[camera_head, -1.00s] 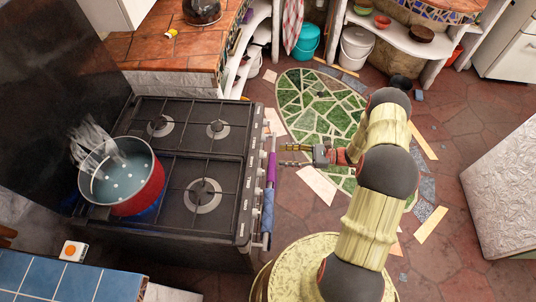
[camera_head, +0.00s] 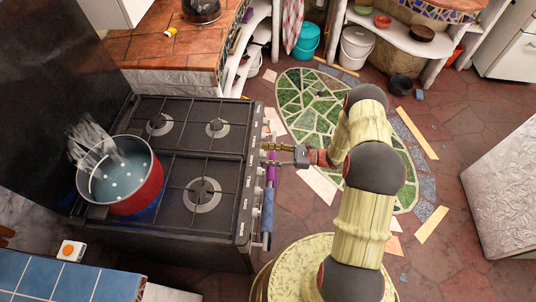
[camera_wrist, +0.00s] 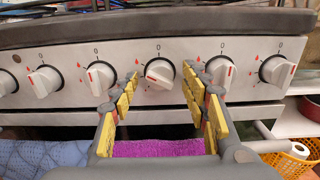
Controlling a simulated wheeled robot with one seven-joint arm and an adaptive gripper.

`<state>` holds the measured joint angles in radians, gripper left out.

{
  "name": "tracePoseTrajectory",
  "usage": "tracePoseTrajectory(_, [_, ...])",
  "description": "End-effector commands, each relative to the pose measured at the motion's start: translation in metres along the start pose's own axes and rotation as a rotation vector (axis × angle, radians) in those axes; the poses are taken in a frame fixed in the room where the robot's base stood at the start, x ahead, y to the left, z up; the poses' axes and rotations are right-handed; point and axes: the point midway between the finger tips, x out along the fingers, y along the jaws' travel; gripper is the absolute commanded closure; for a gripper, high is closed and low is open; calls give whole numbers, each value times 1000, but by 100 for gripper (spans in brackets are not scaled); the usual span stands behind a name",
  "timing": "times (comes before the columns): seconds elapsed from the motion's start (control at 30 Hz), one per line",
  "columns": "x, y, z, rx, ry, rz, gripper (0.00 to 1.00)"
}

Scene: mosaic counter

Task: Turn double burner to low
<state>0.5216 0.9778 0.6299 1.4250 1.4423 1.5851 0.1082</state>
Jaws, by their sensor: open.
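The black stove (camera_head: 245,205) has a row of white knobs on its front panel (camera_wrist: 130,110). In the wrist view, a centre knob (camera_wrist: 160,72) sits between my open gripper's (camera_wrist: 161,78) two yellow-padded fingers, just beyond their tips; contact cannot be told. Its red mark lies nearly sideways, unlike the more upright marks on the neighbouring knobs (camera_wrist: 100,76) and (camera_wrist: 220,71). In the head view my gripper (camera_head: 263,153) is at the stove's front edge. A red pot (camera_head: 140,190) of steaming water stands on the near-left burner, with blue flame under it.
A purple towel (camera_head: 271,170) and a blue towel (camera_head: 267,210) hang on the oven rail below my gripper. An orange basket (camera_wrist: 292,160) stands at the lower right in the wrist view.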

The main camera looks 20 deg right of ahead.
Motion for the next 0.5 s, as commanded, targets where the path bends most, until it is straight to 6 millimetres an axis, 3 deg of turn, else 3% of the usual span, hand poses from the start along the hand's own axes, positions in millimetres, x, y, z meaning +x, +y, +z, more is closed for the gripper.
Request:
tracePoseTrajectory(0.07, [0, 0, 0, 0, 0, 0, 54])
tracePoseTrajectory(0.5, [0, 0, 0, 0, 0, 0, 79])
